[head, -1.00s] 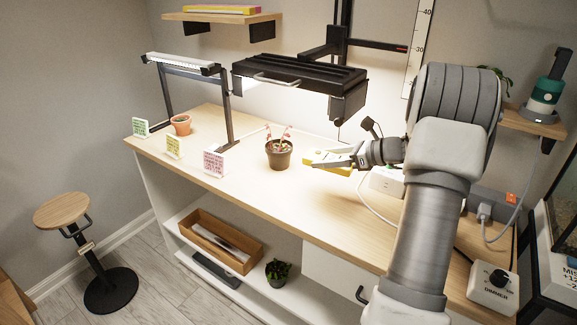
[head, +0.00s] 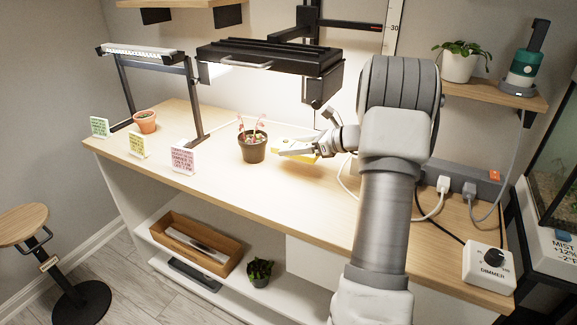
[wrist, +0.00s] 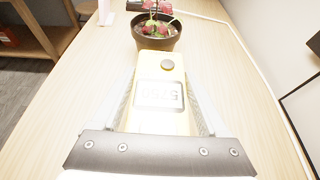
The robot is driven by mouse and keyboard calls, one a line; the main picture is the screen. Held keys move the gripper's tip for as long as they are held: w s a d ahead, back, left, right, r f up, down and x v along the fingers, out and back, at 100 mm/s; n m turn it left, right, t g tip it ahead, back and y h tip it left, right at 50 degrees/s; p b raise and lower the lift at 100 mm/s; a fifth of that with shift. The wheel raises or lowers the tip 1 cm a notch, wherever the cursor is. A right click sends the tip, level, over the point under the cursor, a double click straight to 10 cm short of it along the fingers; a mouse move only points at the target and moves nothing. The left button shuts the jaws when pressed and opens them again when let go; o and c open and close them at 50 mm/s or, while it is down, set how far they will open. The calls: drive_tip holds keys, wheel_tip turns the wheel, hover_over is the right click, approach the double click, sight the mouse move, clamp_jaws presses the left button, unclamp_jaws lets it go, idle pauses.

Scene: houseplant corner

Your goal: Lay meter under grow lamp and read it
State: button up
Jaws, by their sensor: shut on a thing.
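The yellow meter (head: 291,145) is in my gripper (head: 290,151), just right of a dark pot with a reddish plant (head: 252,148), over the bright part of the bench. In the wrist view the meter (wrist: 160,121) lies between my two fingers, with a round sensor (wrist: 168,65) and a grey display (wrist: 160,94). The display shows upside-down digits that I cannot read for certain. The big black grow lamp (head: 270,60) hangs above and lights this area. I cannot tell whether the meter touches the bench.
A smaller lamp on legs (head: 150,51) stands at the left over a terracotta pot (head: 145,121). A pink card (head: 182,160) and two other cards stand along the front edge. A dimmer box (head: 489,267) and a power strip (head: 452,180) with cables are at the right.

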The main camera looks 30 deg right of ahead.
sight(289, 168)
drive_tip(key=shift+w+a+f, duration=0.4)
drive_tip(key=shift+a, duration=0.15)
drive_tip(key=shift+f+b, duration=0.95)
drive_tip(key=shift+f, duration=1)
drive_tip(key=shift+f, duration=0.15)
drive_tip(key=o, duration=1.4)
